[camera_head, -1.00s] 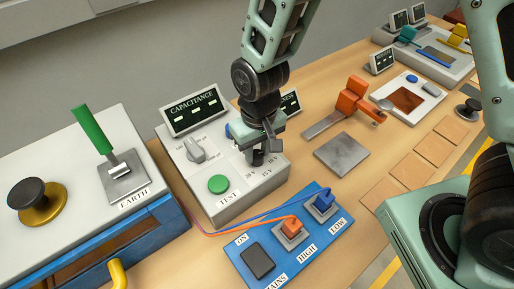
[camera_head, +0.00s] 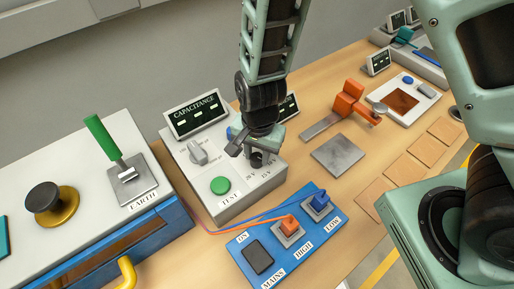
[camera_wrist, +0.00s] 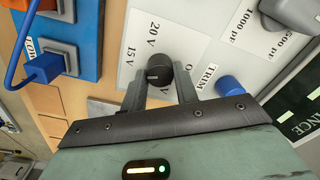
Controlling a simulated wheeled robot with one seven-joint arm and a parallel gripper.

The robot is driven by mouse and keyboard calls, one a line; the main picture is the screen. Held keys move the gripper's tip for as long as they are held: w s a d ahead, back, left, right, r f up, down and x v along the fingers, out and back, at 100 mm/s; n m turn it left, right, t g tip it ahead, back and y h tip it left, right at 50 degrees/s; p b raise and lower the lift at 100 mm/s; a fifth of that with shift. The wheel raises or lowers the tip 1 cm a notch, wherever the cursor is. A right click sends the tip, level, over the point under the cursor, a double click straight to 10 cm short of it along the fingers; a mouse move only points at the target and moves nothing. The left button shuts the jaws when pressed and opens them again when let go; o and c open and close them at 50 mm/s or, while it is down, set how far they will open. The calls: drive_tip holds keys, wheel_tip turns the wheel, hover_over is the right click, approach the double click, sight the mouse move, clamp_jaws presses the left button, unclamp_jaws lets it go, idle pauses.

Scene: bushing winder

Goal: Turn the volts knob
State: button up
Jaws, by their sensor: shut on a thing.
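The volts knob (camera_wrist: 158,70) is a round black knob on the grey test unit, beside the printed labels "20 V" and "15 V". In the wrist view my gripper (camera_wrist: 160,86) has one finger on each side of it and is shut on it. In the head view my gripper (camera_head: 250,152) reaches down onto the unit's right part, and the knob (camera_head: 257,160) is partly hidden by it. The knob's pointer direction is not clear.
The unit carries a green TEST button (camera_head: 220,185), a grey selector knob (camera_head: 197,152), a blue knob (camera_wrist: 229,86) and a CAPACITANCE display (camera_head: 196,114). A blue mains panel (camera_head: 240,246) with orange and blue plugs stands in front. A green-handled earth lever (camera_head: 104,138) is left.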

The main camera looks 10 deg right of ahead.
sight(258, 157)
drive_tip(key=shift+m+p, duration=0.9)
drive_tip(key=shift+m, duration=1)
drive_tip(key=shift+w, duration=0.1)
drive_tip(key=o, duration=1)
drive_tip(key=shift+c, duration=0.2)
wheel_tip(258, 157, up, 18)
drive_tip(key=shift+s+d+f+p, duration=0.15)
drive_tip(key=shift+s+f+p, duration=0.1)
drive_tip(key=shift+p, duration=0.2)
